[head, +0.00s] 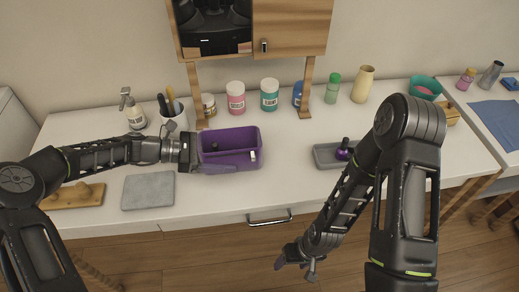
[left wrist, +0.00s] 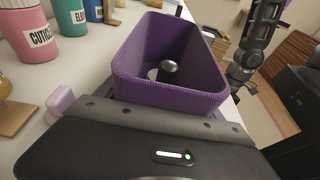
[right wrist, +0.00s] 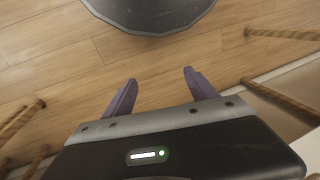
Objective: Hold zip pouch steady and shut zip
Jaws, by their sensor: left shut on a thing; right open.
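The purple zip pouch (head: 230,137) stands upright on the white counter with its top open. A small white tab (head: 253,156), perhaps the zip pull, shows on its front near the right end. My left gripper (head: 198,158) is shut on the pouch's left end. In the left wrist view the pouch (left wrist: 150,92) fills the upper middle, with a shiny rounded thing inside; the grip itself is mostly hidden. My right gripper (head: 281,263) is open and empty, low in front of the counter. In the right wrist view its fingers (right wrist: 160,95) are apart over the floor.
A grey slab (head: 148,191) lies left of the pouch. A grey tray (head: 325,156) with a purple item stands to the right. Jars, including a pink one (head: 236,98) and a teal one (head: 269,95), line the back beneath a wooden cabinet. Counter between pouch and tray is clear.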

